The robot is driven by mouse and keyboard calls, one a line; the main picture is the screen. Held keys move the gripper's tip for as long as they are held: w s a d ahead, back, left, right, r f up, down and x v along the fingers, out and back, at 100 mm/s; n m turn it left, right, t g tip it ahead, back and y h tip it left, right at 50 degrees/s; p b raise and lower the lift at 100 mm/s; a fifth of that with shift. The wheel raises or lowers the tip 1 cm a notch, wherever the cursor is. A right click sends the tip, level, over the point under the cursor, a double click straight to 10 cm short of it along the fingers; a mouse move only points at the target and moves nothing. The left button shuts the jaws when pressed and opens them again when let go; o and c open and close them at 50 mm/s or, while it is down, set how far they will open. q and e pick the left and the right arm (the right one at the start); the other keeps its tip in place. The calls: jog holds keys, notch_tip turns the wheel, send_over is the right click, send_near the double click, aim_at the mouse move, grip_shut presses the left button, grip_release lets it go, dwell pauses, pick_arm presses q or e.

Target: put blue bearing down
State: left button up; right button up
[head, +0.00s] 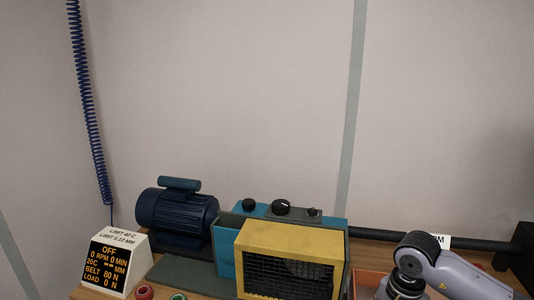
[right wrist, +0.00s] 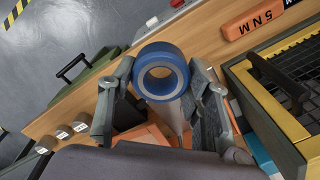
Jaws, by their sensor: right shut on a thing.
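The blue bearing (right wrist: 161,51), a thick blue ring with a pale inner band and an open hole, is in the right wrist view. My right gripper (right wrist: 160,88) is shut on it, with one finger on each side, and the hole faces the camera. In the head view only my right arm's wrist shows at the lower right, and the bearing and fingers are out of sight there. My left gripper is in neither view.
An orange bin (head: 367,281) is beside the teal machine with a yellow mesh guard (head: 290,239). A blue motor (head: 177,209) and a display box (head: 112,262) stand left.

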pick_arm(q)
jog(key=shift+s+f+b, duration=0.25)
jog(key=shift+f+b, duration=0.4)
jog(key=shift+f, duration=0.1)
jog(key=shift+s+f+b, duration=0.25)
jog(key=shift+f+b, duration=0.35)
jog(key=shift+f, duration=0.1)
pick_arm(e)
jog(key=s+a+r+n, duration=0.1)
jog(key=s+a+n, duration=0.6)
jog(key=s+n, duration=0.4)
jog(key=shift+s+r+n, duration=0.15)
jog(key=shift+s+n, duration=0.25)
jog(key=shift+s, duration=0.15)
